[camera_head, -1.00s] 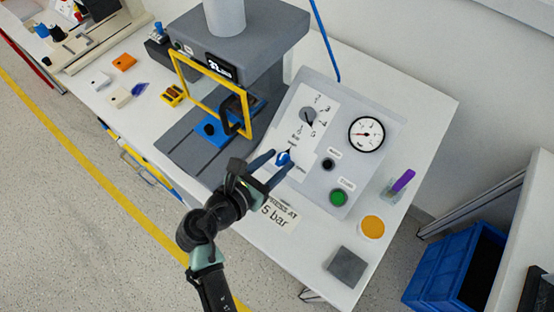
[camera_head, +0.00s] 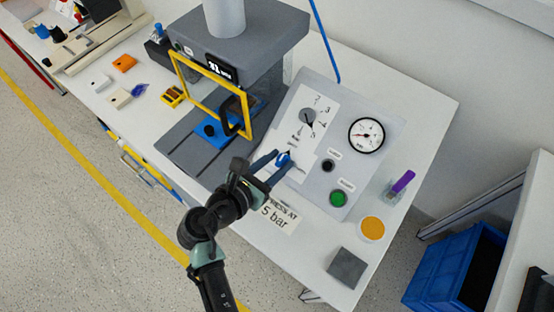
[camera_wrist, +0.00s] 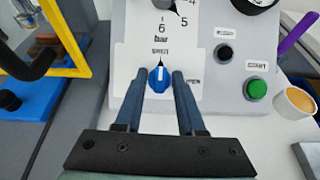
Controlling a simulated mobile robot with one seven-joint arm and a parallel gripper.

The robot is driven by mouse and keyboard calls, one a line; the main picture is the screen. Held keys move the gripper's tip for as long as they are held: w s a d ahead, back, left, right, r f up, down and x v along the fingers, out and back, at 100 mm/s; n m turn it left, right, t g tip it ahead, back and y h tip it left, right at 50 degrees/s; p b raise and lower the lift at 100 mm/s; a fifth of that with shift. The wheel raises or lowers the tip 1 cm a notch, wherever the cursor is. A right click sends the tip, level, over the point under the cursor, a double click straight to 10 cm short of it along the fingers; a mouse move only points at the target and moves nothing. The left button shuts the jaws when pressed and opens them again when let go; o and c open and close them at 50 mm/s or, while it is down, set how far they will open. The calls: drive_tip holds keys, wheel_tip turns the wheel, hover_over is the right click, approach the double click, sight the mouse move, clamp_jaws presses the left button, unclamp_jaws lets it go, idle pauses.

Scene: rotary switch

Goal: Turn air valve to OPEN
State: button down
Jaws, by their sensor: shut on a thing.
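The air valve is a small blue knob (camera_wrist: 158,78) on the grey control panel (camera_wrist: 130,20), and it also shows in the head view (camera_head: 284,158). The label SHUT (camera_wrist: 160,51) is above it and OPEN (camera_wrist: 194,81) to its right. The white mark on the knob points about up, toward SHUT. My gripper (camera_wrist: 159,76) has one finger on each side of the knob and is shut on it. In the head view my gripper (camera_head: 283,161) reaches the panel from the lower left.
Above the valve is a grey pressure dial (camera_head: 307,115), with a round gauge (camera_head: 366,134) to its right. A black button (camera_head: 328,165) and a green START button (camera_head: 338,198) sit nearby. A press with a yellow frame (camera_head: 212,90) stands left. An orange-topped cup (camera_head: 372,228) is right.

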drive_tip(key=shift+m, duration=0.3)
drive_tip(key=m+g, duration=0.1)
drive_tip(key=m, duration=0.1)
drive_tip(key=m+h+p, duration=0.1)
drive_tip(key=m, duration=0.1)
drive_tip(key=shift+w+a+r+g+h, duration=0.1)
drive_tip(key=shift+r+g+h, duration=0.05)
drive_tip(key=shift+g+h, duration=0.2)
drive_tip(key=m+g, duration=0.1)
drive_tip(key=m, duration=0.1)
drive_tip(key=m+g+h+p, duration=0.1)
drive_tip(key=m, duration=0.2)
drive_tip(key=shift+w+m+g, duration=0.1)
drive_tip(key=shift+m+g, duration=0.15)
drive_tip(key=shift+m, duration=0.05)
drive_tip(key=m+g, duration=0.1)
drive_tip(key=m, duration=0.1)
drive_tip(key=m+g, duration=0.1)
drive_tip(key=m, duration=0.2)
drive_tip(key=shift+r+y+p, duration=0.1)
drive_tip(key=shift+y+p, duration=0.15)
drive_tip(key=shift+p, duration=0.15)
drive_tip(key=m+g+y, duration=0.1)
drive_tip(key=m+g, duration=0.1)
drive_tip(key=m, duration=0.2)
drive_tip(key=shift+w+p, duration=0.1)
drive_tip(key=shift+p, duration=0.25)
drive_tip(key=shift+m, duration=0.3)
